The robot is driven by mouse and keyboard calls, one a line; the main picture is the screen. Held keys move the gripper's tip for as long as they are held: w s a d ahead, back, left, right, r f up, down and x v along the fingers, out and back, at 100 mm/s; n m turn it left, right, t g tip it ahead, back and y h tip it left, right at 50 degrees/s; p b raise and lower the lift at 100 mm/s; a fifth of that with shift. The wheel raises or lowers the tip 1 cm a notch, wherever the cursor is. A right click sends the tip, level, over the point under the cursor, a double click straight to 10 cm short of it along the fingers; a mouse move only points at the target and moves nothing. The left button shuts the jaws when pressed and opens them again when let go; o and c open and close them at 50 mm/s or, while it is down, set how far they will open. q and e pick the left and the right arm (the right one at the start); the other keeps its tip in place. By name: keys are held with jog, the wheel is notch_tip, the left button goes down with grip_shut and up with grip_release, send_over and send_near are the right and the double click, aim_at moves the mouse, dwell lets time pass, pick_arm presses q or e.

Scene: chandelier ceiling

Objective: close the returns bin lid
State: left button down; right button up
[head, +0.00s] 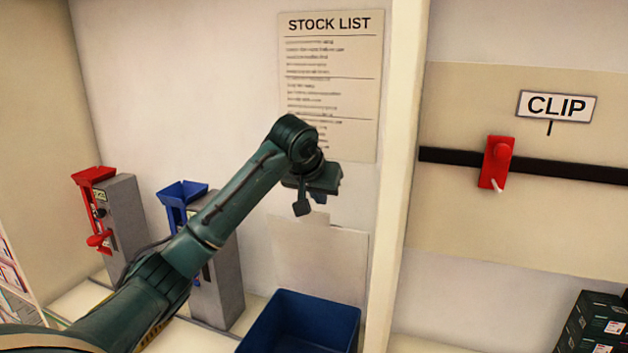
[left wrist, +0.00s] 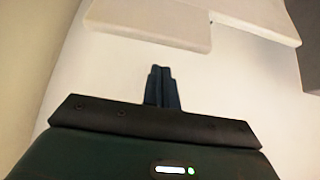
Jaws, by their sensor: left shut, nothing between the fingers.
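A blue open-topped bin (head: 300,325) stands at the bottom middle of the head view, its lower part cut off by the frame. A pale upright panel (head: 325,258) rises behind it against the wall and looks like its raised lid. My left gripper (head: 303,207) is above the bin and in front of the wall, fingers pointing down, apart from the bin and seemingly from the panel. In the left wrist view its fingers (left wrist: 162,88) are together with nothing between them. Pale slabs (left wrist: 150,22) show beyond them; I cannot tell which parts they are. My right gripper is not in view.
A grey dispenser with a red hopper (head: 125,215) and one with a blue hopper (head: 222,285) stand left of the bin, behind my left arm. A white post (head: 395,190) rises to the right. A red clip (head: 496,163) hangs on a dark rail, with dark boxes (head: 597,325) below.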

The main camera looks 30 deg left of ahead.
aim_at(313, 212)
pick_arm(q)
jog(key=shift+s+d+f+p, duration=0.15)
jog(key=shift+s+f+p, duration=0.05)
jog(key=shift+s+f, duration=0.5)
jog(key=shift+s+d+f+p, duration=0.15)
jog(key=shift+s+f, duration=0.35)
jog(key=shift+s, duration=0.25)
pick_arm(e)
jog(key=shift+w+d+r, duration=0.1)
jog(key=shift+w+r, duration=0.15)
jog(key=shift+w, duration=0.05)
pick_arm(q)
jog(key=shift+f, duration=0.1)
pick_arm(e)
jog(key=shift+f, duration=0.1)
